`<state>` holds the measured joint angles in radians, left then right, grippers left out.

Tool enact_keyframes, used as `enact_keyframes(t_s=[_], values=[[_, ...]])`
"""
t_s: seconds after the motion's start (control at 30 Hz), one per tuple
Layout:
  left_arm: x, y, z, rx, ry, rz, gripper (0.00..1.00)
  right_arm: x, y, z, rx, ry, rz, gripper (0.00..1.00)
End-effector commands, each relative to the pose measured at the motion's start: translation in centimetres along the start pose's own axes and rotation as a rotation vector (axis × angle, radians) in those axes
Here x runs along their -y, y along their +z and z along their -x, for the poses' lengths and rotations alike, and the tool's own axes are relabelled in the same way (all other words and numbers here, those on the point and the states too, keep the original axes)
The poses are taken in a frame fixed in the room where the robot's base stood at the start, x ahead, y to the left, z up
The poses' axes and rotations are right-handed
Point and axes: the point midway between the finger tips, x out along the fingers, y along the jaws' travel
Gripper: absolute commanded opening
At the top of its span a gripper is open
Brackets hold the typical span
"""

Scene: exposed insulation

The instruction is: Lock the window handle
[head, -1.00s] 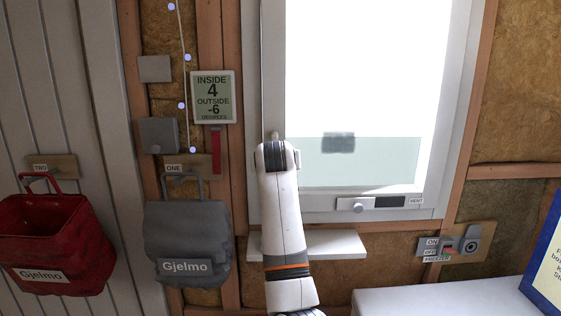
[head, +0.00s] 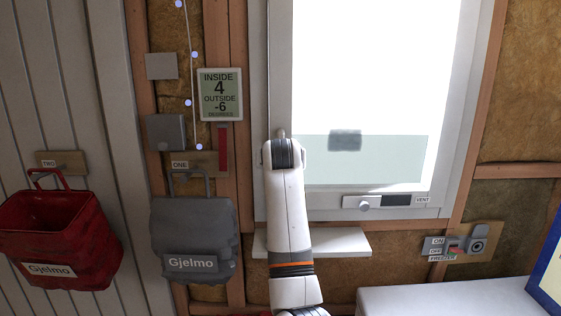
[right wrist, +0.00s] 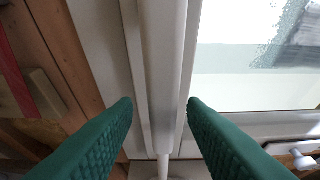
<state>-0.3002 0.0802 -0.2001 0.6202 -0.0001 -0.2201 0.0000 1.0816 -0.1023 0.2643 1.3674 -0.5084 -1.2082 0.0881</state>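The white-framed window (head: 277,80) stands in the middle of the head view, with its bright pane to the right of the frame's left side. My right arm reaches up to the lower left of this frame, and its hand is hidden behind the wrist. A small part shows just above the wrist, too small to identify. In the right wrist view my right gripper (right wrist: 160,103) is open, its green fingers apart on either side of a white vertical bar of the window (right wrist: 160,60). A thin pale rod shows low between them; I cannot tell whether it is the handle. My left gripper is not in view.
A white shelf (head: 335,242) juts out below the window. A vent with a knob (head: 363,202) is on the lower frame. Left are a grey bag (head: 195,228), a red bag (head: 60,235) and a temperature display (head: 219,93). Freezer switches (head: 456,245) are at the right.

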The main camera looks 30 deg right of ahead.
Motion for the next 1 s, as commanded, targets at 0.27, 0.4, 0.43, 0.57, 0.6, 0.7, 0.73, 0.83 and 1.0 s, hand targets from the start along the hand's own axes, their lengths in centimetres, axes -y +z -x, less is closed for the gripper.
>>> enact_keyframes(t_s=[0.27,0.4,0.43,0.57,0.6,0.7,0.73,0.83,1.0], values=[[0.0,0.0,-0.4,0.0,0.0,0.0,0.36,0.0,-0.2,0.7,-0.001,0.0,0.001,0.38],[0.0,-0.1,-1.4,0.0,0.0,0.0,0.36,0.0,-0.3,3.0,0.002,0.001,-0.001,0.38],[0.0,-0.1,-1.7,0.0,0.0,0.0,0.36,0.0,-0.3,3.6,0.003,0.001,-0.001,0.38],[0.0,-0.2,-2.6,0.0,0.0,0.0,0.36,-0.1,-0.3,6.5,0.004,0.001,-0.001,0.38],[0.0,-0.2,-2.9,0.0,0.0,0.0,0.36,-0.1,-0.3,7.4,0.004,0.002,0.0,0.38],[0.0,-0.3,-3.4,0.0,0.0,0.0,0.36,-0.1,-0.2,9.3,0.004,0.001,-0.001,0.38],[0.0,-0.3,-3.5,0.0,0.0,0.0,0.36,-0.1,-0.2,9.7,0.003,0.001,0.0,0.38],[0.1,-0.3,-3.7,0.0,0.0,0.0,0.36,-0.1,-0.1,11.0,0.002,0.001,0.0,0.38],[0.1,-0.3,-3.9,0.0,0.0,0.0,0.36,-0.1,-0.1,11.9,0.0,0.0,0.001,0.38]])
